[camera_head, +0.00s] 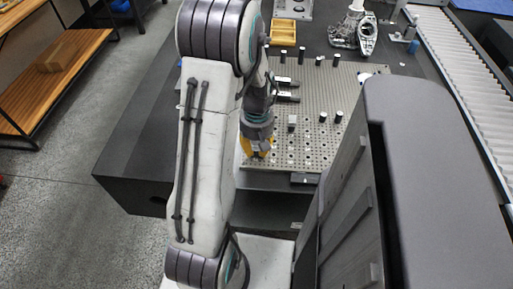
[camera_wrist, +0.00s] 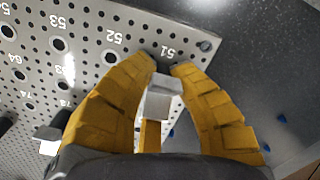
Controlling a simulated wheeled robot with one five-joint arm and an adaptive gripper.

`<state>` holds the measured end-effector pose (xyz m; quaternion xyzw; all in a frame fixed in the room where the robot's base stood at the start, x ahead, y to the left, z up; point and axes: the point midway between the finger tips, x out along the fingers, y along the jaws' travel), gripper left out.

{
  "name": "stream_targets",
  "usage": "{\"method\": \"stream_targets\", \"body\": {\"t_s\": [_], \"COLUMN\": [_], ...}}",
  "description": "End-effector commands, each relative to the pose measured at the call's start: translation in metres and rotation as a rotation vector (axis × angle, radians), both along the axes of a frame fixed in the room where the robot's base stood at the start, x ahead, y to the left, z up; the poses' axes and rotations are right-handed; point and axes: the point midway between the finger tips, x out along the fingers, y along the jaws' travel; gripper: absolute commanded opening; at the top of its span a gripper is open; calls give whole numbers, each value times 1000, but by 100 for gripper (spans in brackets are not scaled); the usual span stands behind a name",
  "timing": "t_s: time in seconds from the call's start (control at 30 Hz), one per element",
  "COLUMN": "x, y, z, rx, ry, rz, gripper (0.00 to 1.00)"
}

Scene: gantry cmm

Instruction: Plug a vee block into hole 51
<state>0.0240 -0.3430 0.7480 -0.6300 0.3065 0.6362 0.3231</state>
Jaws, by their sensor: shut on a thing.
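My gripper (camera_wrist: 163,72) has yellow fingers shut on a light grey vee block (camera_wrist: 158,104) in the wrist view. The block sits between the fingertips, over the corner of the perforated plate (camera_wrist: 85,75). The printed label 51 (camera_wrist: 167,51) shows just beyond the fingertips. Hole 51 itself is hidden behind the fingertips and block, so I cannot tell whether the block is in it. In the head view my gripper (camera_head: 257,148) is low at the plate's front left corner; the held block is not clear there.
Hole 52 (camera_wrist: 110,57) and hole 53 (camera_wrist: 58,43) are empty. A pale block (camera_head: 292,121) and several black-topped pins stand on the plate. A yellow tray (camera_head: 283,32) and metal castings (camera_head: 353,30) lie behind.

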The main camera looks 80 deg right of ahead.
Motion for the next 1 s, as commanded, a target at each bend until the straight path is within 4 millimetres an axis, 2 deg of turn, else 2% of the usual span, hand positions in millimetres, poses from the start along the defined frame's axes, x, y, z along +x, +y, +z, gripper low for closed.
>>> {"method": "stream_targets", "body": {"t_s": [0.17,0.2,0.47,0.77,0.87,1.0], "x": [0,0,0,0,0,0], "y": [0,0,0,0,-1,-2], "z": [-1,-1,-1,1,7,25], "rx": [0,0,0,-1,-3,-6], "ry": [0,0,0,0,0,1], "rz": [0,0,0,0,0,0], "gripper": [0,20,43,43,43,43]}}
